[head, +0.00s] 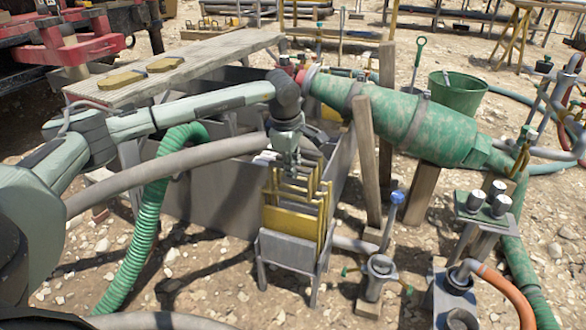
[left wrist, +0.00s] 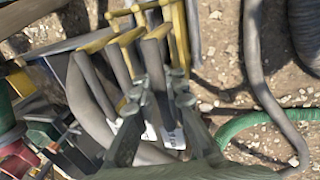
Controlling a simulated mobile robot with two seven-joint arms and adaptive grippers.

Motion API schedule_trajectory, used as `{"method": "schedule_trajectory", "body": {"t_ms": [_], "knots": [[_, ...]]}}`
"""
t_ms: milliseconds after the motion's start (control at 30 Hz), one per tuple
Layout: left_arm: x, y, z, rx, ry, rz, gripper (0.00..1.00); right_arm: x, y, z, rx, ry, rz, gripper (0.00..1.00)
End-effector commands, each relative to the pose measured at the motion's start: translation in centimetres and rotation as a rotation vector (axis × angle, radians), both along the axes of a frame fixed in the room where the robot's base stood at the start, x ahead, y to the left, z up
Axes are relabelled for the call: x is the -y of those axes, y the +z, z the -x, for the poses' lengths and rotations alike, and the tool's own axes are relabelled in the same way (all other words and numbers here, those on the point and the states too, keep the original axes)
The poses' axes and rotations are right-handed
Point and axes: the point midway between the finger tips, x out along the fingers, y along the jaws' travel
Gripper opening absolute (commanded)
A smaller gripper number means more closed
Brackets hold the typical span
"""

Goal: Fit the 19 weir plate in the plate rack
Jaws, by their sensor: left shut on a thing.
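My left gripper (head: 288,168) points down over the back of the plate rack (head: 262,256), a grey and yellow frame on legs beside the tank. It is shut on a weir plate; the fingers also show in the left wrist view (left wrist: 165,92). Several yellow-edged plates stand close together around the fingertips, so the held plate's outline is partly hidden. No number can be read, and I cannot tell whether its lower edge is seated in a slot. A yellow panel (head: 293,222) shows at the rack's front. My right gripper is not in view.
The grey tank (head: 205,185) stands behind the rack, with a wooden plank (head: 190,65) across it. A green cylinder (head: 410,120) on wooden posts lies to the right. A green hose (head: 150,225) and grey hose run at the left.

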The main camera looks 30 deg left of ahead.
Motion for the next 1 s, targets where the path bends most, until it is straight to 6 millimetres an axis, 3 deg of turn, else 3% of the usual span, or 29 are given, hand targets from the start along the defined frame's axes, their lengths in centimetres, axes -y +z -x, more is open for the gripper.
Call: {"method": "schedule_trajectory", "body": {"t_ms": [700, 733, 900, 1000], "knots": [[0.00, -0.95, -0.09, 0.003, 0.000, 0.000, 0.00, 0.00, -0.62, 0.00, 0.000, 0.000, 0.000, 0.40], [0.00, -0.94, -0.08, 0.003, 0.000, 0.000, 0.11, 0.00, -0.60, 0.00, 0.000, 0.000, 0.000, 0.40], [0.00, -0.94, -0.06, 0.002, 0.000, 0.000, 0.32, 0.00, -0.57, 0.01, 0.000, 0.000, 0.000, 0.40], [0.00, -0.97, -0.04, 0.001, 0.000, 0.000, 0.36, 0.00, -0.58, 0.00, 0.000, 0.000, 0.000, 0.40]]}}
